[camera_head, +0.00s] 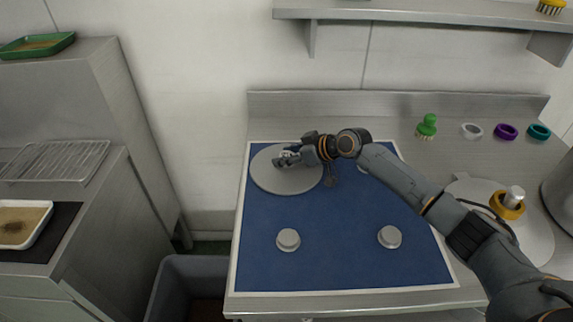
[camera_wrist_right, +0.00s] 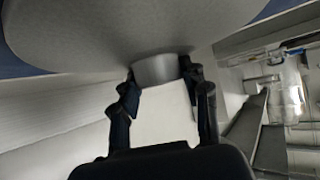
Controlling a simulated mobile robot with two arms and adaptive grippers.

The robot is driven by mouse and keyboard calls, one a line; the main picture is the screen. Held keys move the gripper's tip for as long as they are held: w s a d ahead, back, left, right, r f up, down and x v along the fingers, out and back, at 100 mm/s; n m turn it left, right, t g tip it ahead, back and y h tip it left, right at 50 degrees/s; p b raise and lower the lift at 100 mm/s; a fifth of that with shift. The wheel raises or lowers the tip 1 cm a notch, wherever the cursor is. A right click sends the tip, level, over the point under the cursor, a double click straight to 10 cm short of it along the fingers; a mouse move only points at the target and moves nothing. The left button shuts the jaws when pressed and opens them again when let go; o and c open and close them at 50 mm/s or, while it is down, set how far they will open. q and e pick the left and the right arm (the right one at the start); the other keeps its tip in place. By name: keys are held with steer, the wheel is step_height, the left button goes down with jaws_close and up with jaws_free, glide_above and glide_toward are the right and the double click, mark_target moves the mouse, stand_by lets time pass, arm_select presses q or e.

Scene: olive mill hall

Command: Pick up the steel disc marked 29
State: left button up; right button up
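A large grey steel disc (camera_head: 270,181) lies over the far left corner of the blue mat (camera_head: 335,210). No number is readable on it. My right gripper (camera_head: 287,158) is over the middle of the disc. In the right wrist view, the gripper (camera_wrist_right: 160,82) has one finger on each side of the disc's short round knob (camera_wrist_right: 156,69), with no clear gap visible. The disc (camera_wrist_right: 140,28) fills the top of that view. The knob is hidden in the head view. My left gripper is not in view.
Two short steel knobs (camera_head: 288,240) (camera_head: 389,237) stand near the mat's front; another is partly hidden behind my arm. A pale round plate (camera_head: 532,235) with a yellow ring (camera_head: 507,205) is at right. A green brush (camera_head: 427,126) and coloured rings (camera_head: 505,131) line the back.

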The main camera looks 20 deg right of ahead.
steer(key=shift+f, duration=0.1)
steer(key=c, duration=0.7)
jaws_close()
